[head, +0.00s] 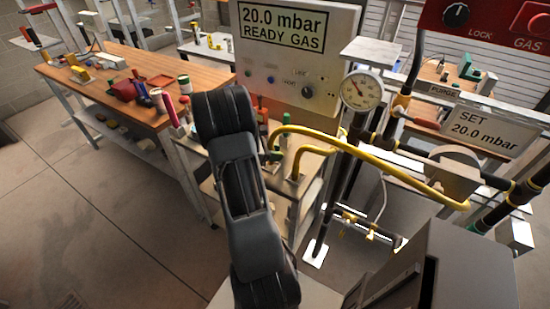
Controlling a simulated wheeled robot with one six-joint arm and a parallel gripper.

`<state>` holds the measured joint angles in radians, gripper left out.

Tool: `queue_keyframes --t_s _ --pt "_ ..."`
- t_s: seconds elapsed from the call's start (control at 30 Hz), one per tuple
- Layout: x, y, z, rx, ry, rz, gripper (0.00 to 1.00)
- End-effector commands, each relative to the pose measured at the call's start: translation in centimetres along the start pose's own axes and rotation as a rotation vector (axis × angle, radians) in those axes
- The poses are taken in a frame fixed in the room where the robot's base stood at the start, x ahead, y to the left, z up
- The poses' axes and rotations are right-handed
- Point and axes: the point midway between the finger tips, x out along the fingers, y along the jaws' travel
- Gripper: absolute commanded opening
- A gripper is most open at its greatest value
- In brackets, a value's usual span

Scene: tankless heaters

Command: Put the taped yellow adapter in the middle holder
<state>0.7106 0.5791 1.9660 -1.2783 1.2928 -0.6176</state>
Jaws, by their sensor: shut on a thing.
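My arm rises from the bottom centre in the head view, and its upper end covers part of the cart behind it. My gripper is not visible; the arm seems to hide it. I cannot make out a taped yellow adapter or pick out the middle holder. Small yellow fittings (371,234) sit along a low dark bar right of centre, but they are too small to tell whether tape is on them. A small green-topped item (286,130) stands on the cart (312,165) just right of my arm.
A yellow hose (375,156) arches across the right, past a pressure gauge (362,91). A panel reading 20.0 mbar READY GAS (290,75) stands behind the cart. A cluttered wooden bench (125,62) is at the left. The floor at lower left (90,220) is clear.

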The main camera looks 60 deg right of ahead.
Motion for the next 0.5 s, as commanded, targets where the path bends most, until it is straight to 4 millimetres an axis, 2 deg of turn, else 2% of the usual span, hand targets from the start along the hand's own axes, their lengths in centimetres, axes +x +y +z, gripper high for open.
queue_keyframes --t_s 0.2,0.5 --pt "0.9 -0.1 -2.0 -0.003 0.000 -0.001 0.03" --pt "1.0 -0.1 -2.2 -0.001 0.000 -0.001 0.03"
